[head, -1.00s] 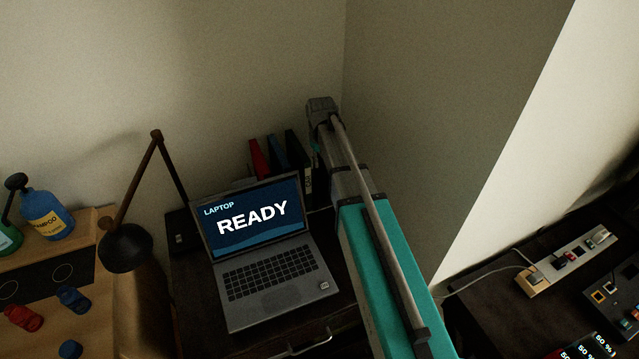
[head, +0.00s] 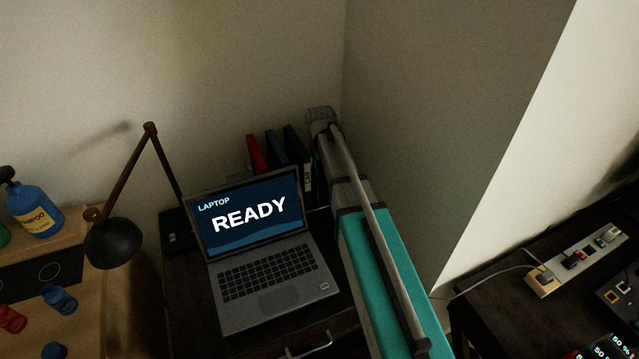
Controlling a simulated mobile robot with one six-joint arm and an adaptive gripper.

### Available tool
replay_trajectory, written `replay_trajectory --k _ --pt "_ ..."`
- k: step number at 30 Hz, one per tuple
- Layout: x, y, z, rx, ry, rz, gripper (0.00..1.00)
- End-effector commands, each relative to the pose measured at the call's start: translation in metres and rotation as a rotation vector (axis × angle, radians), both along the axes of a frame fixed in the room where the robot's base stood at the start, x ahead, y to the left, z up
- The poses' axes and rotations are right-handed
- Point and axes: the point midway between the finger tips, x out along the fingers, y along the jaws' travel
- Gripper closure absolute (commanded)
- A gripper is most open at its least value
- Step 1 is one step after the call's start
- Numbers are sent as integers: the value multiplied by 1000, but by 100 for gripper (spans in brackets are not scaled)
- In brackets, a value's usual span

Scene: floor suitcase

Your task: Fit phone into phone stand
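At the bottom right edge, a dark screen (head: 604,347) shows "50 %" readings and is cut off by the frame. I cannot tell whether it is the phone. I cannot make out a phone stand anywhere. My teal and grey arm reaches up from the bottom centre, in front of the right side of the laptop desk, to a grey joint near the wall corner. My gripper is not visible, so its fingers and anything in them are hidden.
An open laptop (head: 268,275) reading "READY" stands on a dark desk, with binders (head: 278,150) behind. A lamp (head: 115,243) and bottles (head: 38,212) are on the left. A power strip (head: 578,260) lies on the right table. A wall corner stands behind my arm.

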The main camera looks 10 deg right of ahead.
Motion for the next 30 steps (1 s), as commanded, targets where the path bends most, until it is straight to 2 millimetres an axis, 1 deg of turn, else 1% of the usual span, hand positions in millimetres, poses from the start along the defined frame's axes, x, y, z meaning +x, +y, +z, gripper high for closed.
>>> replay_trajectory --k 16,20,21,30 --pt "0 0 0 0 0 0 73" --pt "0 0 0 0 0 0 97" --pt "0 0 0 0 0 0 100" --pt "0 0 0 0 0 1 100"
